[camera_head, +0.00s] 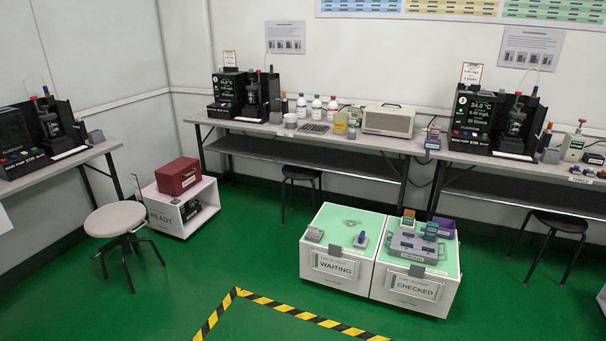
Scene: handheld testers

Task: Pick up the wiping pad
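I cannot pick out a wiping pad with certainty; the objects are small at this distance. The item's exact nature is unclear. Pale flat pieces lie in front of the black test stations, such as the left one (69,153) and the right one (513,156). Neither of my grippers shows in the head view.
The CHECKED cabinet (411,293) adjoins the WAITING one and carries a grey case and several devices. A round stool (115,218) stands left, near a READY cart (170,216) with a red box (178,175). Benches line the walls. Green floor (250,270) is open in front.

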